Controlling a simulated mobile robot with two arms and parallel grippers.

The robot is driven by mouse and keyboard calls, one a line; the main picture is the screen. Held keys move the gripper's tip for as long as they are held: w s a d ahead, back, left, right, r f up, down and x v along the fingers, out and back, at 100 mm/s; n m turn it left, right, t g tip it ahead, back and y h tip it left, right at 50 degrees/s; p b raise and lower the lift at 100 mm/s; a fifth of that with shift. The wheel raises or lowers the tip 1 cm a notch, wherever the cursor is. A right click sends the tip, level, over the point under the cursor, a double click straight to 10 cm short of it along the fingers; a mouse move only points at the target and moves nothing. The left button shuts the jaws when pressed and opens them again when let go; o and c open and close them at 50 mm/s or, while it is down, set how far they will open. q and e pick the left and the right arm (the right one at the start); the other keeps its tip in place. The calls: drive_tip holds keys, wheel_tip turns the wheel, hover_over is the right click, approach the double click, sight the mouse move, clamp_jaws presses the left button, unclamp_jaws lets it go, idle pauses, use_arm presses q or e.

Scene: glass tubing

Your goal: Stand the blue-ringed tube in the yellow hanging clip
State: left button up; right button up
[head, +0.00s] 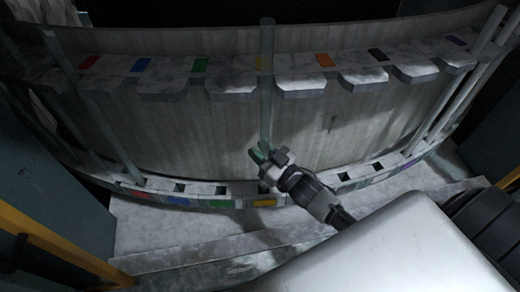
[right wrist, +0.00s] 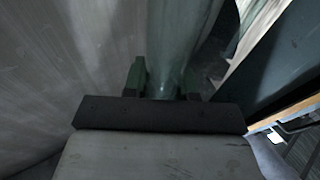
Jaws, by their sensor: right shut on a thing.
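A pale glass tube (head: 266,95) stands nearly upright in the head view. My right gripper (head: 262,157) is shut on its lower part. In the right wrist view the tube (right wrist: 178,45) runs between the green fingers (right wrist: 164,80). No blue ring can be made out on it. The tube's upper part is at the yellow-marked clip (head: 262,63) of the upper rail; I cannot tell whether it is inside the clip or just in front. Its lower end is hidden behind the gripper, above the yellow-marked place (head: 264,202) of the lower rail. My left gripper is not in view.
The curved upper rail (head: 170,82) carries clips with coloured marks, and the lower rail (head: 160,186) has square holes. Another tube (head: 95,105) stands at the left, by the red mark. More tubes (head: 468,82) stand at the far right. A curved wall is behind.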

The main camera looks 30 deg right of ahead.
drive_tip(key=o, duration=1)
drive_tip(key=shift+s+d+f, duration=0.1)
drive_tip(key=shift+s+f, duration=0.05)
drive_tip(key=shift+s, duration=0.15)
drive_tip(key=b+v, duration=0.1)
drive_tip(key=v, duration=0.4)
drive_tip(key=b+v, duration=0.1)
drive_tip(key=v, duration=0.4)
drive_tip(key=shift+s+d+r+b, duration=0.1)
drive_tip(key=shift+r+b, duration=0.1)
drive_tip(key=shift+b, duration=0.2)
